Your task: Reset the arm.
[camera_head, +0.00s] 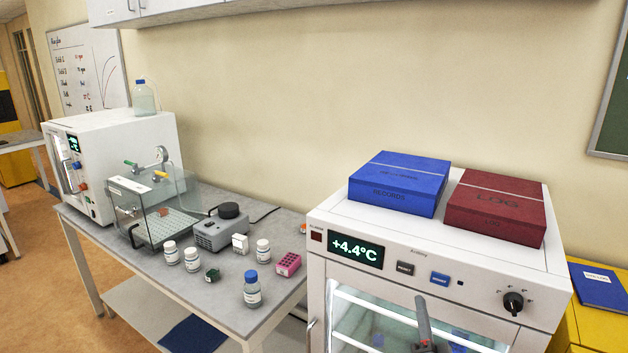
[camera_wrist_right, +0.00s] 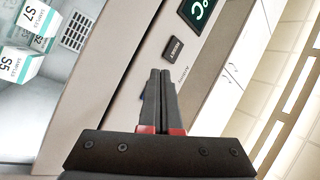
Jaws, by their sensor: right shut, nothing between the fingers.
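My right gripper (camera_head: 424,318) shows at the bottom of the head view, in front of the glass door of a white cooling cabinet (camera_head: 324,268). In the right wrist view its two dark fingers (camera_wrist_right: 160,72) lie together, shut with nothing between them, close to the cabinet's front panel (camera_wrist_right: 128,60). A dark button (camera_wrist_right: 173,49) sits just beyond the fingertips in that view. My left gripper is not in either view.
A blue box (camera_head: 400,182) and a dark red box (camera_head: 496,206) lie on the cabinet. The grey bench (camera_head: 200,290) on the left holds several bottles, a clear chamber (camera_head: 150,205) and a pink rack (camera_head: 289,263). White sample boxes (camera_wrist_right: 18,65) show inside the cabinet.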

